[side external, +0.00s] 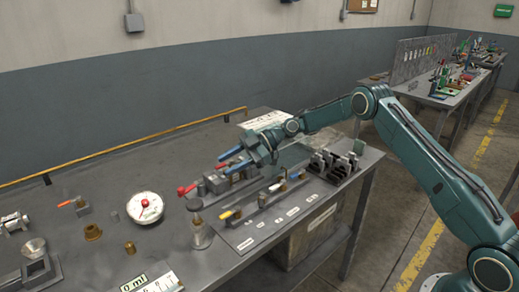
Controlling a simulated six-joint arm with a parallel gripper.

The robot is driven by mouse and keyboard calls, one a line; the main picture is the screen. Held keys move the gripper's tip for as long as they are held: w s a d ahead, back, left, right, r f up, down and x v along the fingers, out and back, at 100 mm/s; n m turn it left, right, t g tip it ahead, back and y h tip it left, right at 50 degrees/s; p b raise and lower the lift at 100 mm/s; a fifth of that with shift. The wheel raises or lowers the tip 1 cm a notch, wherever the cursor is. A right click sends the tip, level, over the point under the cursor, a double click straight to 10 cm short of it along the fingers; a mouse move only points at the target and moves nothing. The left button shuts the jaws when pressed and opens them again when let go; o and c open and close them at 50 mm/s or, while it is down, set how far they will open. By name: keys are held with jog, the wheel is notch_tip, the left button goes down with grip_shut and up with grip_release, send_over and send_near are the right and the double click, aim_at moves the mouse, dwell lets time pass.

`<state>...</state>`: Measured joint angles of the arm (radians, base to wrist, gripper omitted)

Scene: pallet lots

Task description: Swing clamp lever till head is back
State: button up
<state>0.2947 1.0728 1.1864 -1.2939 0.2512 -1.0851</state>
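A lever with a red knob (182,191) points left from a grey block fixture (217,184) on the bench; it looks like the clamp lever. The clamp head cannot be told apart at this size. My gripper (224,165) is above and right of the knob, over the fixture, with its fingers pointing left. Its two blue fingers show a gap between them, and nothing is seen held. I cannot tell whether a finger touches the fixture.
A yellow-handled part (226,214) sits on a labelled plate (276,222) in front. A black slotted rack (333,166) is at right. Bare bench lies behind the dial.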

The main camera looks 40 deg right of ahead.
jog(key=shift+a, duration=0.2)
jog(key=c, duration=0.7)
jog(key=shift+w+a+r+m, duration=0.1)
jog(key=shift+w+a+m, duration=0.1)
jog(key=shift+a+m, duration=0.1)
grip_shut()
jog(key=w+a+r+m+t+h, duration=0.1)
jog(key=a+r+m+h, duration=0.1)
jog(key=a+m+h, duration=0.1)
jog(key=w+a+r+m+t+h, duration=0.1)
jog(key=a+r+m+h, duration=0.2)
jog(key=a+m, duration=0.3)
jog(key=shift+w+a+m+h, duration=0.3)
jog(key=shift+a+h, duration=0.2)
jog(key=shift+a, duration=0.6)
